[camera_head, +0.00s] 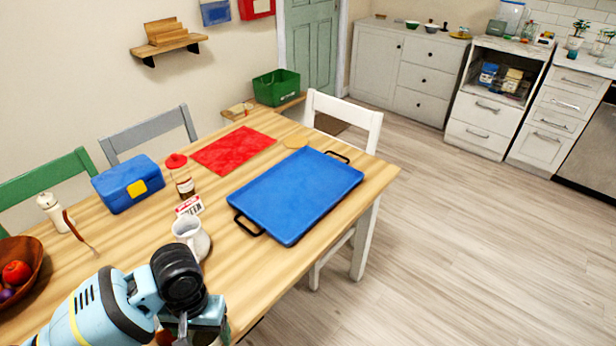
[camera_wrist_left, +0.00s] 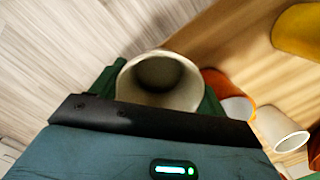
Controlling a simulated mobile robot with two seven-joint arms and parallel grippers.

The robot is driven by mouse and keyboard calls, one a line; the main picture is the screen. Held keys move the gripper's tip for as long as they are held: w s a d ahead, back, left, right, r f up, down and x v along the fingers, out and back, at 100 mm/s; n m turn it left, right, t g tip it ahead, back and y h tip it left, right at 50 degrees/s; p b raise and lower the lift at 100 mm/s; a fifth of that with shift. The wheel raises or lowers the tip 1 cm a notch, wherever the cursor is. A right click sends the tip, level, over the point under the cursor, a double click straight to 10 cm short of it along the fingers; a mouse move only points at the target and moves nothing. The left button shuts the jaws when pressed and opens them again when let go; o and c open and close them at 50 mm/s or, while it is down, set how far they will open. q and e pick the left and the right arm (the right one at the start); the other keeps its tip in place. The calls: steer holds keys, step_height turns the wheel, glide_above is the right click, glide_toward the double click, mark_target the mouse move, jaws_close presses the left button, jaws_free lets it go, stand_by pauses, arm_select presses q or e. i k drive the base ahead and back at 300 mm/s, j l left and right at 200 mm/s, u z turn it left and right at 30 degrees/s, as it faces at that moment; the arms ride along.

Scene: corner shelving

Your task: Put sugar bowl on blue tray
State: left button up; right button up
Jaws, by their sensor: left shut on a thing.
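The blue tray (camera_head: 297,193), with black handles, lies flat on the right part of the wooden table in the head view. My left gripper (camera_head: 194,328) is at the table's near edge, in front of the tray and to its left. In the left wrist view my left gripper (camera_wrist_left: 160,98) is shut on a round, cream-white, open-topped vessel (camera_wrist_left: 160,76), apparently the sugar bowl. I look down into its mouth. In the head view it is hidden behind my wrist and gripper. My right gripper is not in view.
A white pitcher (camera_head: 191,236) stands between my left gripper and the tray. An orange cup (camera_wrist_left: 237,107) and a white cup (camera_wrist_left: 283,130) are beside the gripper. The tray is empty.

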mark_target(284, 190)
steer(key=i+l, duration=0.15)
steer(key=i, duration=0.4)
steer(key=i+l, duration=0.2)
steer(key=i, duration=0.35)
